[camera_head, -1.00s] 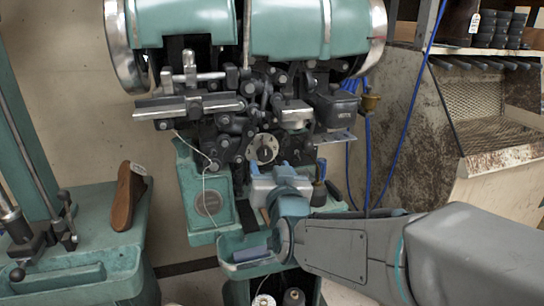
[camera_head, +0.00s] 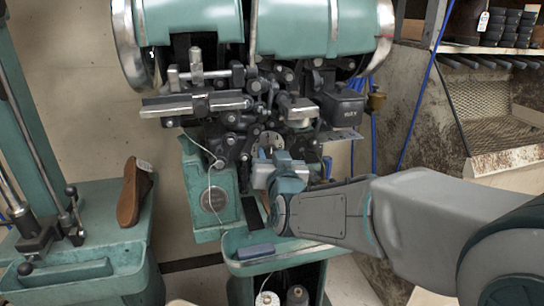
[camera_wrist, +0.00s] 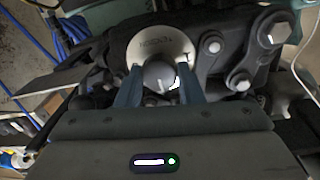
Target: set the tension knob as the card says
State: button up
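The tension knob (camera_wrist: 158,77) is a round grey knob with a white mark at its lower right, on a pale round dial plate (camera_wrist: 160,42) with upside-down lettering. In the head view the dial plate (camera_head: 267,138) shows just above my gripper (camera_head: 268,154), which hides the knob. In the wrist view the fingers of my gripper (camera_wrist: 159,78) stand on either side of the knob, with small gaps visible. A small white tag (camera_head: 482,22) hangs at the upper right; its writing is too small to read, and I cannot tell whether it is the card.
The green stitcher (camera_head: 290,28) has dark levers and rods close around the dial. A blue-grey block (camera_head: 255,251) lies in the green tray (camera_head: 290,262) below. A brown shoe form (camera_head: 133,190) stands on the left bench. Blue cables hang to the right.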

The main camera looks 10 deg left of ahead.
jog(key=shift+f+m+b, duration=0.1)
jog(key=shift+m+b, duration=0.3)
jog(key=shift+b, duration=0.6)
jog(key=m+b, duration=0.2)
jog(key=b, duration=0.1)
jog(key=shift+f+m, duration=0.15)
jog(key=shift+m, duration=0.15)
jog(key=m+b, duration=0.3)
jog(key=b, duration=0.1)
jog(key=shift+m, duration=0.3)
jog(key=shift+r+m+g+b, duration=0.25)
jog(key=shift+m+g+b, duration=0.05)
jog(key=shift+m+b, duration=0.5)
jog(key=o, duration=1)
jog(key=shift+c, duration=0.2)
